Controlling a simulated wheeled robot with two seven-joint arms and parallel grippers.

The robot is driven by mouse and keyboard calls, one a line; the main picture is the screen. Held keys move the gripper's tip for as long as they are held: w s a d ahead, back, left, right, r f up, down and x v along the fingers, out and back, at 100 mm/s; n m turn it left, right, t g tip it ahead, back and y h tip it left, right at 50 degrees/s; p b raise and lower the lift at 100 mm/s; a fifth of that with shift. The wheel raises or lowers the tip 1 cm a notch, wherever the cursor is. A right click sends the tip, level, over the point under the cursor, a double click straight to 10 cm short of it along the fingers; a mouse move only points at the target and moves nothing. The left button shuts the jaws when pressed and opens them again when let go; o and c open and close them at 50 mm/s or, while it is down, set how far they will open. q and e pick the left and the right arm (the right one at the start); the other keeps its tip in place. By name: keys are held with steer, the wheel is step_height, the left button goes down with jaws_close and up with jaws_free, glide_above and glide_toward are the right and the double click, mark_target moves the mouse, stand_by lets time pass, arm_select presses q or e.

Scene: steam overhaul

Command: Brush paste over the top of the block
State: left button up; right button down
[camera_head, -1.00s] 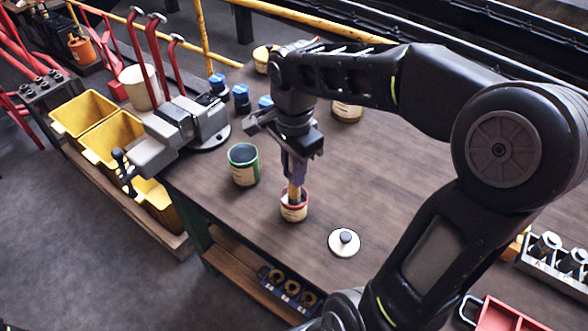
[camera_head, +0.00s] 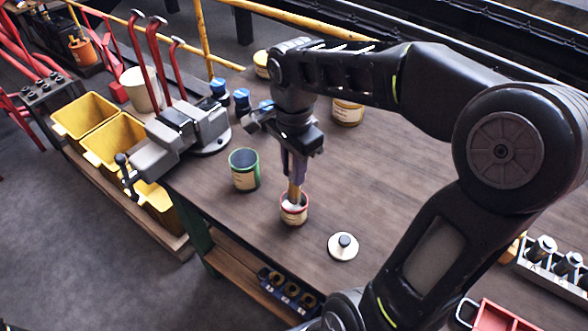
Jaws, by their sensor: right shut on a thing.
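My right gripper (camera_head: 292,165) points down, shut on the wooden handle of a brush (camera_head: 294,192). The brush's lower end is inside a small red-rimmed pot (camera_head: 294,214) with a pale label, on the wooden table; its bristles are hidden in the pot. Something pale shows in the pot's mouth, likely the paste. A white round lid with a dark knob (camera_head: 343,246) lies on the table to the right of the pot. I cannot make out for sure which thing is the block. My left gripper is not in view.
A green-rimmed tin (camera_head: 244,169) stands just left of the pot. A grey vise (camera_head: 189,134) is on the table's left end, with blue-capped bottles (camera_head: 241,100) behind. Yellow bins (camera_head: 115,140) stand beyond the left edge. Bare tabletop (camera_head: 410,165) lies right of the pot.

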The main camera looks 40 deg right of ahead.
steer(key=shift+r+p, duration=1.45)
steer(key=shift+r, duration=0.9)
